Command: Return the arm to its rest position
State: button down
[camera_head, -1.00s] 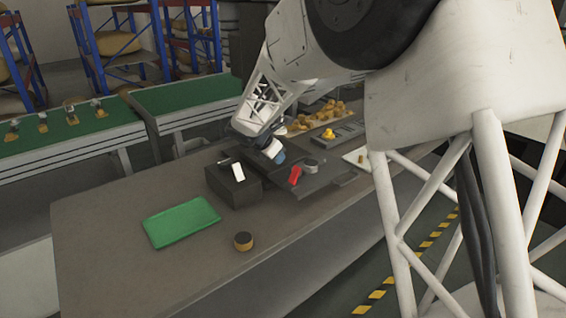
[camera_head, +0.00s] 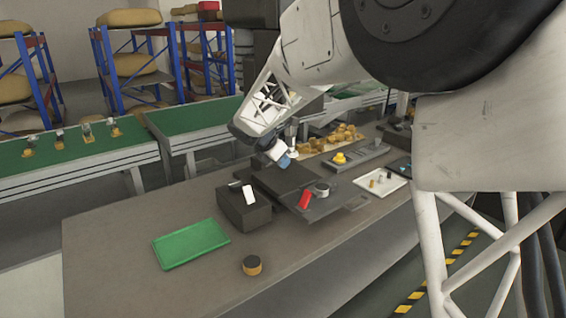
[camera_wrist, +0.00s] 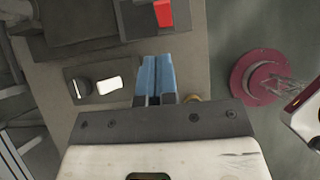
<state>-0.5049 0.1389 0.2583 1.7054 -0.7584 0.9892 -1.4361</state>
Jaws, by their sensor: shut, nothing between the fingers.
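My gripper (camera_head: 284,161) hangs above the dark station on the grey workbench (camera_head: 120,235) in the head view, beyond the dark box. In the wrist view its two blue fingers (camera_wrist: 157,76) lie together with nothing between them. The arm reaches in from the upper right. Its fingers are apart from the dark box (camera_head: 232,212) with the white rocker switch (camera_head: 249,194). That switch also shows left of the fingers in the wrist view (camera_wrist: 110,85).
A red lever (camera_head: 304,200) stands on the dark station. A green tray (camera_head: 191,245) and a black-topped round piece (camera_head: 252,266) lie on the near bench. A white tray (camera_head: 398,184) and yellow button (camera_head: 340,158) sit to the right. The bench's left end is clear.

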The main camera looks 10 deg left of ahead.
jog(key=s+d+r+m+g+y, duration=0.1)
jog(key=s+d+r+m, duration=0.2)
jog(key=s+d+m, duration=0.6)
jog(key=s+d+r+m+g+y, duration=0.1)
jog(key=s+d+r+m, duration=0.25)
jog(key=s+d, duration=0.9)
jog(key=s+d+f+m+y, duration=0.1)
jog(key=s+d+f+m, duration=0.1)
jog(key=s+m, duration=0.3)
jog(key=s+d+f+m+y, duration=0.1)
jog(key=s+d+m, duration=0.3)
jog(key=s, duration=0.7)
jog(key=s+d+f+m+y, duration=0.1)
jog(key=s+d+f+m, duration=0.2)
jog(key=s, duration=0.6)
jog(key=m, duration=0.2)
jog(key=shift+d+m+g, duration=0.2)
jog(key=shift+m+g, duration=0.1)
jog(key=shift+m, duration=0.05)
